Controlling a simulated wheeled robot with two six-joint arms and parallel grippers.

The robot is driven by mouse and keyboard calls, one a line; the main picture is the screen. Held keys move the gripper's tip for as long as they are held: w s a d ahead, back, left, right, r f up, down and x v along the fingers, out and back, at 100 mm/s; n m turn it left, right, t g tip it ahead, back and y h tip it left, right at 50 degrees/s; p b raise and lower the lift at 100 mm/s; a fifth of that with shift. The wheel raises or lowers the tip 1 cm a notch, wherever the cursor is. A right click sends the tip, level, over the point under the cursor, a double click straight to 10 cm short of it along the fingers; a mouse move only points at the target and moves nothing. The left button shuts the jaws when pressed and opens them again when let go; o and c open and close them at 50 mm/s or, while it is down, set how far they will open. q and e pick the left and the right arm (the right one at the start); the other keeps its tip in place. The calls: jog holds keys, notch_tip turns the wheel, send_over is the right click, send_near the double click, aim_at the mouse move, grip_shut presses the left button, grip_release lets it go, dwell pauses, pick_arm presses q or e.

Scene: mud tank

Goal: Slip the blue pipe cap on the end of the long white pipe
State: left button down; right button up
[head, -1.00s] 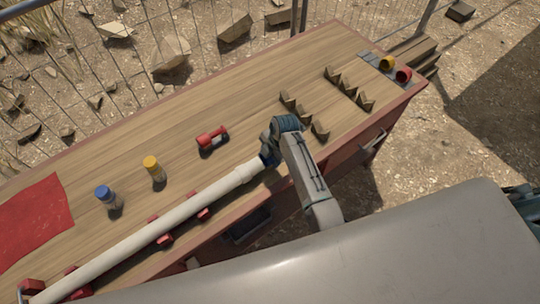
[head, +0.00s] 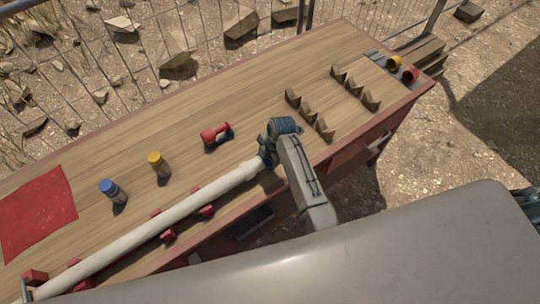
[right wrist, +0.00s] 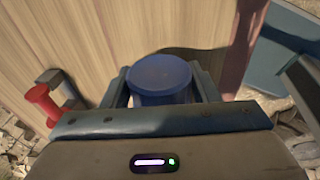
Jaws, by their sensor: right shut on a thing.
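The long white pipe (head: 165,221) lies slantwise along the near edge of the table, resting in red holders. Its right end meets my right gripper (head: 266,158) in the head view. My right gripper is shut on the blue pipe cap (right wrist: 160,80), which sits between the fingers in the right wrist view. In the head view the gripper mostly hides the cap, so I cannot tell whether it is around the pipe end or only against it. My left gripper is not in view.
Several wooden blocks (head: 325,128) stand to the right.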

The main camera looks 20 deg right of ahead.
jog(key=shift+s+a, duration=0.2)
jog(key=shift+a, duration=0.35)
jog(key=shift+s+a, duration=0.2)
jog(key=shift+a, duration=0.35)
jog(key=o, duration=1.1)
